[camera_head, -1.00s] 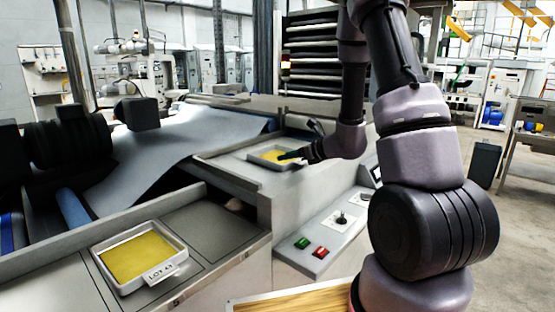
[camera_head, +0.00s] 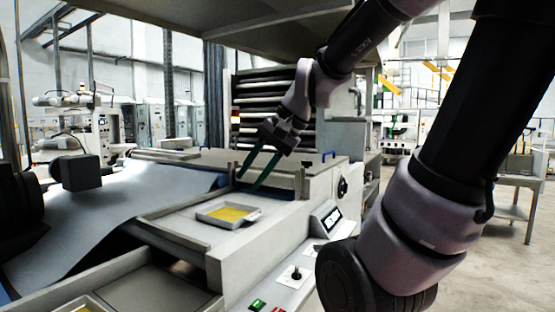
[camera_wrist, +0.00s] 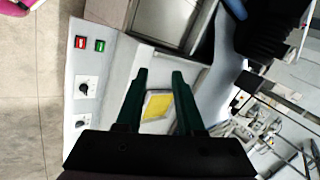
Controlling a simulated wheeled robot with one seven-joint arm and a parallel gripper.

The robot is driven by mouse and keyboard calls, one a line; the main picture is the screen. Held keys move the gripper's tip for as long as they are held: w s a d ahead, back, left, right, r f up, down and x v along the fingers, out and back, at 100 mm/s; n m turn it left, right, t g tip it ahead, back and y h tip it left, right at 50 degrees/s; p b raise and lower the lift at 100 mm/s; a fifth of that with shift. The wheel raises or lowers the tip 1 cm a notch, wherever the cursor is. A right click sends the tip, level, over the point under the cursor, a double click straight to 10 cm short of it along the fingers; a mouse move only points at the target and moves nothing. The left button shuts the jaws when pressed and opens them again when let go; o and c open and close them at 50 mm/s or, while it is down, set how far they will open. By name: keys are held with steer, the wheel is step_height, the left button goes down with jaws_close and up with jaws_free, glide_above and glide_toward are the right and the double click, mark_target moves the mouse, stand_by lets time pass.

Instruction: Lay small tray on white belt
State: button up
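A control panel with a green button (camera_head: 257,304) and knobs is in front. A blue-grey sheet (camera_head: 110,218) slopes at left. A rack of rollers (camera_head: 262,95) stands behind.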

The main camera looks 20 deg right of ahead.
steer(key=s+d+r+n+t+h, duration=0.2)
steer(key=d+r+n+h, duration=0.1)
steer(key=d, duration=0.1)
steer(key=shift+s+d+r, duration=0.2)
steer(key=shift+s+d, duration=0.1)
steer(key=shift+s, duration=0.1)
stand_by(1.7)
